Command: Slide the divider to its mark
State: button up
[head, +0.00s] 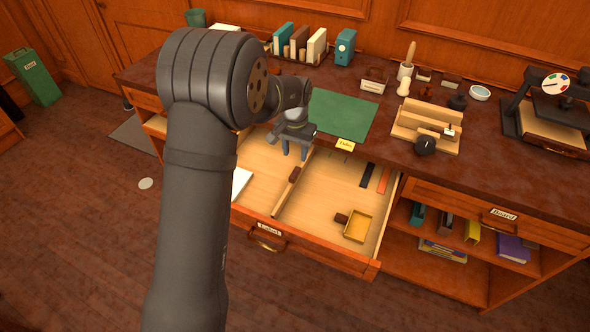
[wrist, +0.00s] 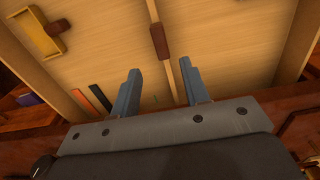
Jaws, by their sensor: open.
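The divider (head: 283,198) is a thin wooden strip running front to back in the open drawer (head: 325,230), with a dark brown grip block (head: 294,174) on top. It also shows in the wrist view (wrist: 152,10), with its block (wrist: 160,42) just ahead of my fingertips. My gripper (head: 295,150) is open and empty over the rear of the drawer. In the wrist view my gripper (wrist: 159,68) has the divider's line between its fingers, apart from the block. A small green tick (wrist: 155,99) shows on the drawer floor, left of the divider; I cannot tell whether it is the mark.
Right of the divider lie a black strip (head: 367,175), an orange strip (head: 383,180), a yellow tray (head: 357,226) and a small brown block (head: 341,218). White paper (head: 241,183) lies at left. The desktop (head: 385,155) overhangs the drawer's rear.

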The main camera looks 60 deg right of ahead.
aim_at(295, 173)
notch_tip(295, 173, down, 9)
jog(key=shift+r, duration=0.1)
dwell(0.3)
grip_shut()
